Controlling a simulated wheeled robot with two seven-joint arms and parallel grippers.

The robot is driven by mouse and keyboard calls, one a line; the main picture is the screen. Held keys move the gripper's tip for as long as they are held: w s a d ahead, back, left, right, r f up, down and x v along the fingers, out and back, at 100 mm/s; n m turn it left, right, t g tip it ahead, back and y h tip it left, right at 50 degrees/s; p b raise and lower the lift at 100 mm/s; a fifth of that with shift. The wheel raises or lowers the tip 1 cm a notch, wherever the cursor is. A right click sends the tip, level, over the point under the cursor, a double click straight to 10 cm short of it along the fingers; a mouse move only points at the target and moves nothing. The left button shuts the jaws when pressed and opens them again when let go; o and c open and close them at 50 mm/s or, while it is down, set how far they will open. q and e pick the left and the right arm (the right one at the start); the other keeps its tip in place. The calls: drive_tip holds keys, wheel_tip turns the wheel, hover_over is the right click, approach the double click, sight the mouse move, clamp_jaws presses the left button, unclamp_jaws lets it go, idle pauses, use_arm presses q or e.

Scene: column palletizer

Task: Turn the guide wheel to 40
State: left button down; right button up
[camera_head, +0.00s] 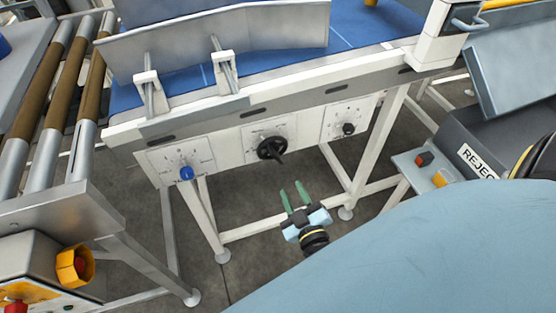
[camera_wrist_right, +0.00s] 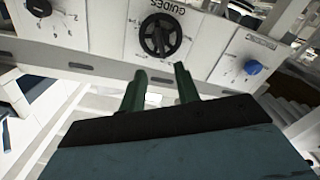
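The guide wheel (camera_head: 272,148) is a black handwheel with a handle on the middle white panel of the conveyor frame. In the right wrist view the wheel (camera_wrist_right: 161,36) sits under the label "GUIDES", with scale marks around it too small to read. My right gripper (camera_head: 291,192) is below the wheel in the head view, its two green fingers apart and nothing between them. In the wrist view the right gripper (camera_wrist_right: 158,75) points at the wheel and is apart from it. My left gripper is not in view.
A blue knob (camera_head: 186,173) and a small black knob (camera_head: 348,129) sit on the panels either side. A roller conveyor (camera_head: 45,160) stands at the left. A reject bin (camera_head: 470,150) is at the right. Floor below the panels is open between the frame legs.

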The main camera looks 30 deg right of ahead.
sight(277, 160)
drive_tip(key=x, duration=1.2)
drive_tip(key=shift+a+b, duration=0.1)
drive_tip(key=shift+b, duration=0.3)
clamp_jaws()
